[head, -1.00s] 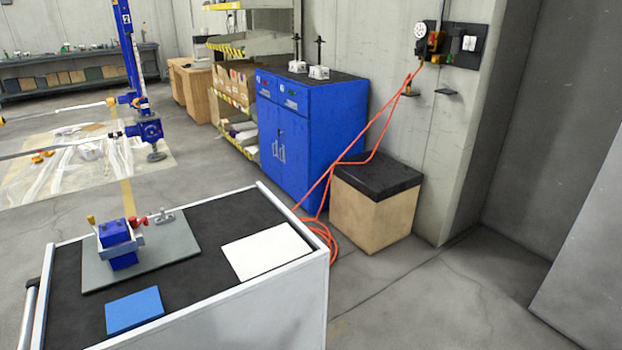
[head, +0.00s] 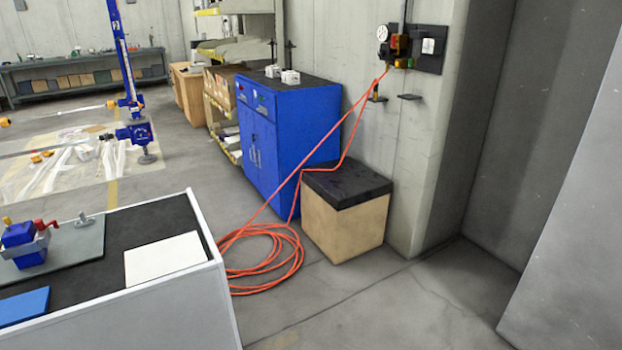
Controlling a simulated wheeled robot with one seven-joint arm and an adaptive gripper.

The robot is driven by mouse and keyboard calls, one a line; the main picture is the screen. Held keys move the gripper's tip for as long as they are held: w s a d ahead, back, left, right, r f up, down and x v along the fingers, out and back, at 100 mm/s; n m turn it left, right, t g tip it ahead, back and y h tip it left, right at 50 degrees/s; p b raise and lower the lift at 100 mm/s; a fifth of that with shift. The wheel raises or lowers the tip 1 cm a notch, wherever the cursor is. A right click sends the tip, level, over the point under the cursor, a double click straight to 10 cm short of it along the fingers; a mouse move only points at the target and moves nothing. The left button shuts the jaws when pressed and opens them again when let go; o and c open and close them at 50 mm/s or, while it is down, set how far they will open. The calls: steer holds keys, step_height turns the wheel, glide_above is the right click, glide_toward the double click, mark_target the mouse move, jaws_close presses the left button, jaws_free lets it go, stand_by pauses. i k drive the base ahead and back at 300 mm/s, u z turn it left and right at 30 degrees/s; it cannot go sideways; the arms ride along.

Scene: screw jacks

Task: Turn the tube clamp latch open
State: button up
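A blue clamp-like device (head: 22,246) with a grey bracket, a yellow knob and a red handle (head: 44,227) stands on a grey plate (head: 85,246) at the left edge of the head view. A small grey metal fitting (head: 86,220) sits at the plate's far edge. I cannot tell which part is the tube clamp latch, or whether it is open. My gripper is not in view.
The plate lies on a black-topped cart (head: 150,217) with a white sheet (head: 163,257) and a blue pad (head: 22,307). An orange hose (head: 262,262) is coiled on the floor beside a wooden box (head: 343,225). A blue cabinet (head: 290,150) stands behind. The floor at front right is clear.

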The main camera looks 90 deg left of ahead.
mark_target(39, 224)
steer(key=i, duration=0.35)
steer(key=u, duration=4.1)
